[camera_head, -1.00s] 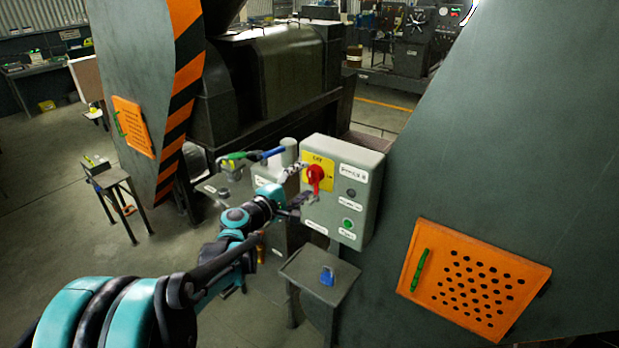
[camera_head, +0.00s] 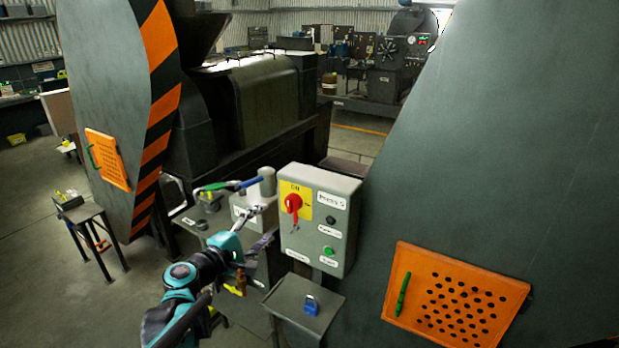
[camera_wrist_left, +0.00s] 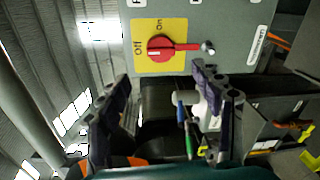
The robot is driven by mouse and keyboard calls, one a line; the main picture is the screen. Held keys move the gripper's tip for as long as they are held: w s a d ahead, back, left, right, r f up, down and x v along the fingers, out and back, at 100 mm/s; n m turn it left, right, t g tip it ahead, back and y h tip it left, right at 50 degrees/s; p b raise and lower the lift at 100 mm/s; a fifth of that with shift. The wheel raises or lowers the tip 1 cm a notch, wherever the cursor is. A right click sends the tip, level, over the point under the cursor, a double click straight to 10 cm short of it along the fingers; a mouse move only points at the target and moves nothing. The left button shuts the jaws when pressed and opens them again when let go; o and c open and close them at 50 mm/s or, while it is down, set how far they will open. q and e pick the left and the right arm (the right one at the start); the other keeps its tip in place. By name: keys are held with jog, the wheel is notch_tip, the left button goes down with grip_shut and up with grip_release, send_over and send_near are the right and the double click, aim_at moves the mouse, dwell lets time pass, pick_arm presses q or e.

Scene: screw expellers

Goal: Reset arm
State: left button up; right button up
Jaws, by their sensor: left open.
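My left arm comes in from the lower left in the head view. My left gripper (camera_head: 265,228) is open, with nothing between its fingers, just left of the grey control box (camera_head: 336,208). In the left wrist view the two dark fingers of the left gripper (camera_wrist_left: 161,80) are spread apart. The red rotary switch (camera_head: 293,203) on its yellow plate is on the box; it also shows beyond the fingers in the left wrist view (camera_wrist_left: 160,48), apart from them. My right gripper is in neither view.
A small table with a blue padlock (camera_head: 311,305) stands below the box. An orange perforated panel (camera_head: 456,295) is on the large grey machine at right. A valve with a blue and green handle (camera_head: 229,185) is behind the gripper. Open floor lies at left.

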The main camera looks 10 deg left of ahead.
pick_arm(q)
jog(key=s+d+f+m+g+y+b, duration=0.1)
jog(key=s+d+f+m+g+b, duration=0.25)
jog(key=s+d+f+m, duration=0.3)
jog(key=s+d+f+m+g+b, duration=0.3)
jog(key=s+d+f+m+b, duration=0.15)
jog(key=s+f, duration=0.45)
jog(key=s+a+f+m+g+y+b, duration=0.2)
jog(key=s+a+f+m+y+b, duration=0.2)
jog(key=s+f, duration=0.6)
jog(key=shift+s+f+m+y+b, duration=0.15)
jog(key=shift+f+m+y+b, duration=0.25)
jog(key=shift+f+m+b, duration=0.4)
